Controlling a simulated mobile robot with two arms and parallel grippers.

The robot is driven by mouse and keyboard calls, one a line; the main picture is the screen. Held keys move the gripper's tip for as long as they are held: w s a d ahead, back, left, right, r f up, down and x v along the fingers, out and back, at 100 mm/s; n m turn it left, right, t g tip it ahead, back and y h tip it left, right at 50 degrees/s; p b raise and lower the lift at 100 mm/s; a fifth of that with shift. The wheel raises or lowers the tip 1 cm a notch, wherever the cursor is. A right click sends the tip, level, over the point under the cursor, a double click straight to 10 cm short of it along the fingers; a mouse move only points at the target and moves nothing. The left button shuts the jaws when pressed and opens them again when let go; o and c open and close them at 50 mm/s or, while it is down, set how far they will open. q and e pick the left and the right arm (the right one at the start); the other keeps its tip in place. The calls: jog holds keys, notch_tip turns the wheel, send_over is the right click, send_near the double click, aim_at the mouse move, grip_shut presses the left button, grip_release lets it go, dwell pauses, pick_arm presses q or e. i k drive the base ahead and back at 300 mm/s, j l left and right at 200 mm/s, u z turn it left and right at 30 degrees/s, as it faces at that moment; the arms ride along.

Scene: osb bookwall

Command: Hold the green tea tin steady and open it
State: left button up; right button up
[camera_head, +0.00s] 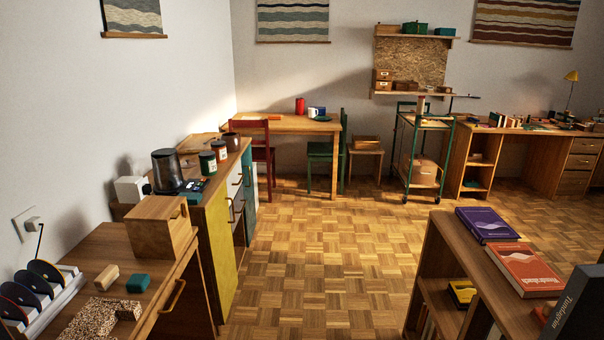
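A small dark green tin with a pale label (208,164) stands upright on the wooden sideboard (214,187) at the left. It looks like the green tea tin, and its top appears to be covered by a lid. A second dark tin with a pale label (219,151) stands just behind it and to the right. The label text is too small to read. Neither of my grippers is in view, and nothing is seen touching the tins.
A dark coffee grinder or jug (167,170) stands left of the tins, and a brown mug (231,141) behind them. A wooden box (160,227) stands nearer. A low bookshelf (440,262) is at right. The parquet floor (320,265) between is clear.

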aim_at(209, 166)
jog(key=i+u, duration=0.1)
jog(key=i, duration=0.4)
jog(key=i+l+u, duration=0.1)
jog(key=i, duration=0.45)
jog(key=i+l+u, duration=0.1)
jog(key=i, duration=0.4)
jog(key=i+l+u, duration=0.1)
jog(key=i, duration=0.4)
jog(key=l, duration=0.1)
